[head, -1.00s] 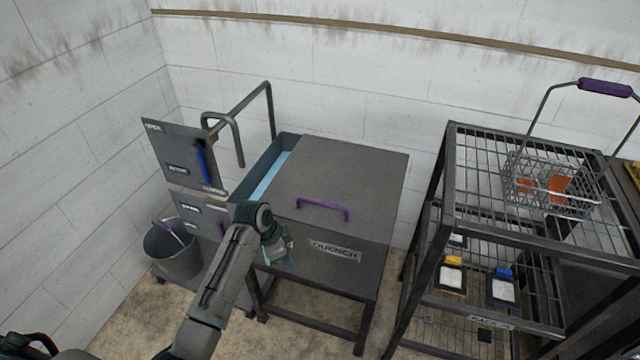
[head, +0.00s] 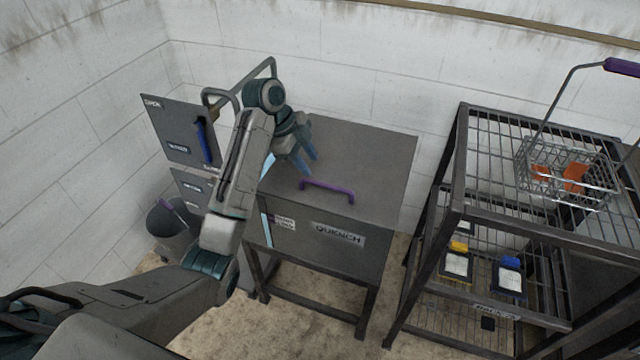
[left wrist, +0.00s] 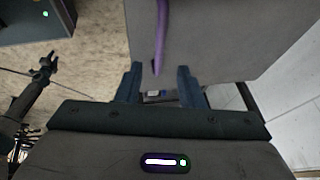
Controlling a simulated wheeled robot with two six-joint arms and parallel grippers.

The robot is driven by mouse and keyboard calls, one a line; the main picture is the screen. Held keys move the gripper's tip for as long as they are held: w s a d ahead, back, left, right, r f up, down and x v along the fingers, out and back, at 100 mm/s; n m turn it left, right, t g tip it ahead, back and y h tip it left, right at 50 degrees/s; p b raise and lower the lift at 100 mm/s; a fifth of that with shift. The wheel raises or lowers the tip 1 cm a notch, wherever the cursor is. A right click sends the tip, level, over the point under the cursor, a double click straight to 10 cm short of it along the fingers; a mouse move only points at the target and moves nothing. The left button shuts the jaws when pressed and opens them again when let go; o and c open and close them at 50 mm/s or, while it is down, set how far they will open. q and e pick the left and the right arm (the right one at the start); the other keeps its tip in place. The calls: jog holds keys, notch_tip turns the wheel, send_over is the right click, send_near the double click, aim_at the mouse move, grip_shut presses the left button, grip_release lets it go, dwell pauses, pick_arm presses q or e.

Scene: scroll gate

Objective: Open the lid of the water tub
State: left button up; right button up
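The water tub (head: 310,240) is a grey box on legs with a QUENCH label. Its flat grey lid (head: 370,155) lies level on top, with a purple bar handle (head: 328,187) near the front edge. My left gripper (head: 306,160) is over the lid, just behind and left of the handle. Its blue fingers are apart and empty. In the left wrist view the handle (left wrist: 161,35) shows beyond the open fingertips, in line with the gap. My left arm hides the tub's left side. My right gripper is not in view.
A wire rack (head: 462,190) stands to the right, with a wire basket (head: 565,170) on top. A grey panel with a blue handle (head: 203,142) and a bucket (head: 172,225) are on the left. A bent pipe (head: 245,80) rises behind my arm.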

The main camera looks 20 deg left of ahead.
aim_at(323, 184)
pick_arm(q)
jog(key=p+x, duration=0.1)
jog(key=x, duration=0.6)
jog(key=shift+d+f, duration=0.15)
jog(key=shift+f, duration=0.15)
grip_shut()
